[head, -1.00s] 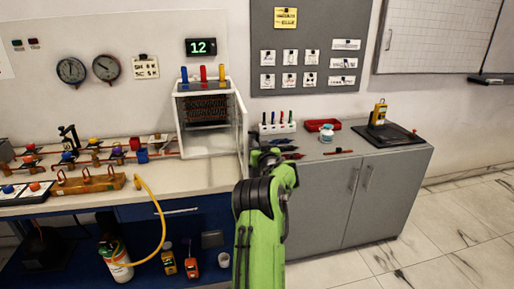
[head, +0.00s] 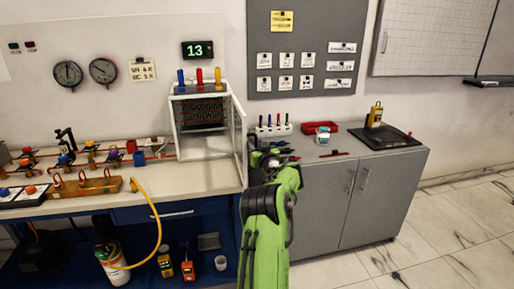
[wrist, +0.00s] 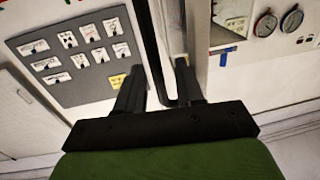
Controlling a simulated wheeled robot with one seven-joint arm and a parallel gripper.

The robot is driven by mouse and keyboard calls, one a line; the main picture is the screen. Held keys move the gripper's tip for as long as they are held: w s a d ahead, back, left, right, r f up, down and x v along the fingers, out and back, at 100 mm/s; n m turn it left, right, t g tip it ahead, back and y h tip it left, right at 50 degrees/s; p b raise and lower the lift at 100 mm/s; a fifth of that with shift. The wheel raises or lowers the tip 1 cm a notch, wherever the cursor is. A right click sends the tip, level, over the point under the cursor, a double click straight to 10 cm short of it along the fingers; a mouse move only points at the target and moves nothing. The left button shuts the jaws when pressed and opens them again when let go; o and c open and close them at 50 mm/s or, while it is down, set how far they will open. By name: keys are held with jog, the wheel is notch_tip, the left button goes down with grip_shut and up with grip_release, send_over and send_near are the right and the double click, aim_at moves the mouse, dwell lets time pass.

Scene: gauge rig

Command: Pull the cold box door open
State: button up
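The cold box (head: 179,130) is a white cabinet on the bench in the head view, with a dark rack visible inside. Its door (head: 240,140) stands open on the right side, swung out toward me. My green arm reaches up just right of the door and hides my gripper's fingertips in the head view. In the wrist view my gripper (wrist: 159,78) has its two dark fingers apart. A narrow upright panel with a dark edge, seemingly the door, shows between and beyond them. Contact cannot be told.
A grey cabinet (head: 335,205) stands right of my arm, with a red tray (head: 345,127) and a black tray (head: 385,138) on top. Pipes and valves cover the bench on the left. A yellow hose (head: 158,220) hangs in front. Floor on the right is clear.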

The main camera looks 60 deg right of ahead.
jog(key=shift+s, duration=0.15)
jog(key=b+v, duration=0.3)
jog(key=v, duration=1.2)
jog(key=shift+s+a, duration=0.15)
jog(key=shift+a, duration=0.2)
